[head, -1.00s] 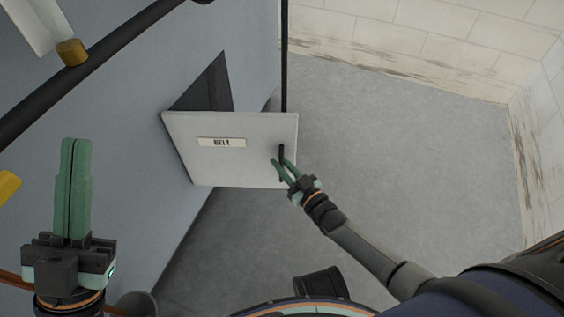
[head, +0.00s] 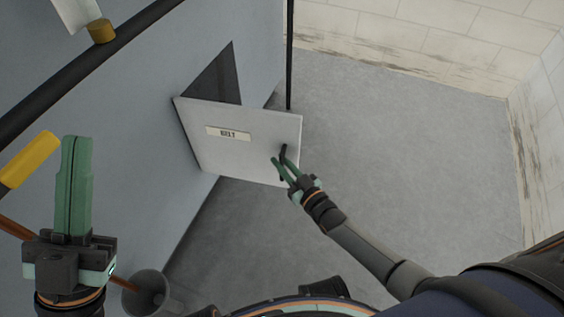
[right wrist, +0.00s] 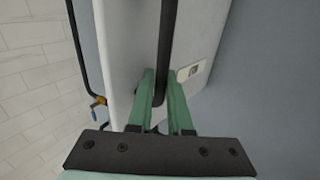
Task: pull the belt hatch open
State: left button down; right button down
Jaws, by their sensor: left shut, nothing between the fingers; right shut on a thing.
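The belt hatch (head: 240,150) is a pale grey door with a label reading BELT. It stands swung out from the grey-blue machine side, with a dark opening (head: 215,78) behind it. A black handle (head: 284,158) is on the hatch's right part; it shows as a dark bar in the right wrist view (right wrist: 166,45). My right gripper (head: 281,168) is shut on the handle, its green fingers on either side of it in the right wrist view (right wrist: 161,88). My left gripper (head: 75,140) is shut and empty at the left, pointing up, away from the hatch.
The machine's wall (head: 130,150) fills the left, with a dark pipe (head: 70,80) and a yellow handle (head: 30,160) near my left gripper. A grey cup-like part (head: 148,290) is low left. Bare floor (head: 400,150) lies right of the hatch, up to the tiled wall (head: 430,40).

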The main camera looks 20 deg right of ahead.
jog(key=shift+a, duration=0.15)
jog(key=c, duration=0.8)
grip_release()
jog(key=shift+c, duration=0.2)
jog(key=shift+s, duration=0.1)
jog(key=shift+s+d, duration=0.25)
jog(key=shift+s, duration=0.1)
pick_arm(q)
jog(key=shift+m, duration=0.3)
jog(key=r+p, duration=0.4)
jog(key=shift+a, duration=0.25)
pick_arm(e)
jog(key=v, duration=1.1)
jog(key=shift+s, duration=0.25)
pick_arm(q)
jog(key=shift+s+d+f, duration=0.1)
